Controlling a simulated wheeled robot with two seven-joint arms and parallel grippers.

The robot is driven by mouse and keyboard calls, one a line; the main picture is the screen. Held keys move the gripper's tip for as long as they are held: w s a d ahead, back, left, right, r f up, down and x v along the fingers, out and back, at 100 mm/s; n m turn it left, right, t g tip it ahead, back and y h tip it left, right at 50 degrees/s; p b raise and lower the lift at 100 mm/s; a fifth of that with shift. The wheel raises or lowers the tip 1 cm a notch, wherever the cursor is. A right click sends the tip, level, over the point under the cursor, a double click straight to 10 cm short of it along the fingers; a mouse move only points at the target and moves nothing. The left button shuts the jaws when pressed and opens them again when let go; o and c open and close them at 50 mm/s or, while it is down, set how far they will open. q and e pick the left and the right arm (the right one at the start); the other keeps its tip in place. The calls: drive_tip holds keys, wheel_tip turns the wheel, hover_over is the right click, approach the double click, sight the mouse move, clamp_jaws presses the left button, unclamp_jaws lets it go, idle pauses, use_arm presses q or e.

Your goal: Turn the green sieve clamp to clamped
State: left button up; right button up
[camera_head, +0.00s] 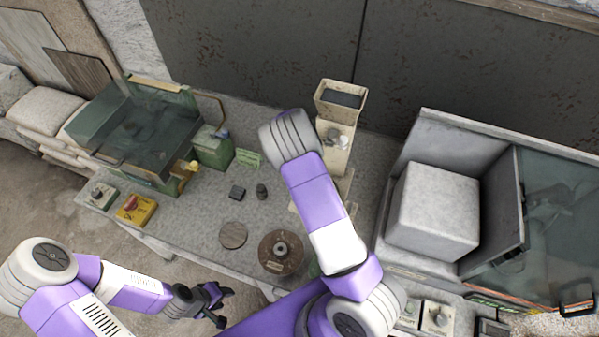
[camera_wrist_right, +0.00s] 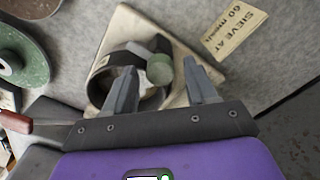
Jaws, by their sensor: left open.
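The green sieve clamp (camera_wrist_right: 160,69) shows in the right wrist view as a small pale green round knob beside a dark-banded ring (camera_wrist_right: 101,82) on a cream base plate (camera_wrist_right: 127,27). My right gripper (camera_wrist_right: 161,78) has its two fingers spread, with the knob between or just beyond their tips. I see a gap to the right finger; whether the left finger touches the ring is unclear. In the head view my right arm hides the clamp and the right gripper. My left gripper (camera_head: 210,302) is open and empty in front of the bench's near edge.
A cream tag (camera_wrist_right: 235,28) reads "SIEVE AT 60 MINUTES". On the bench (camera_head: 205,205) are a green machine (camera_head: 150,135), a yellow box with a red knob (camera_head: 135,209), a round brown disc (camera_head: 281,253) and a flat grey disc (camera_head: 233,235). A grey cabinet holding a pale block (camera_head: 435,210) stands right.

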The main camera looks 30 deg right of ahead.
drive_tip(key=c, duration=0.9)
drive_tip(key=shift+c, duration=0.2)
drive_tip(key=n+b, duration=0.1)
drive_tip(key=n, duration=0.3)
drive_tip(key=shift+b, duration=0.3)
drive_tip(key=n+b, duration=0.1)
drive_tip(key=n, duration=0.3)
drive_tip(key=shift+n+b, duration=0.3)
drive_tip(key=shift+b, duration=0.05)
drive_tip(key=n+b, duration=0.1)
drive_tip(key=n, duration=0.3)
drive_tip(key=shift+n+b, duration=0.3)
drive_tip(key=shift+b, duration=0.1)
drive_tip(key=n+b, duration=0.1)
drive_tip(key=n, duration=0.3)
drive_tip(key=shift+n, duration=0.3)
drive_tip(key=shift+b, duration=0.3)
drive_tip(key=o, duration=1)
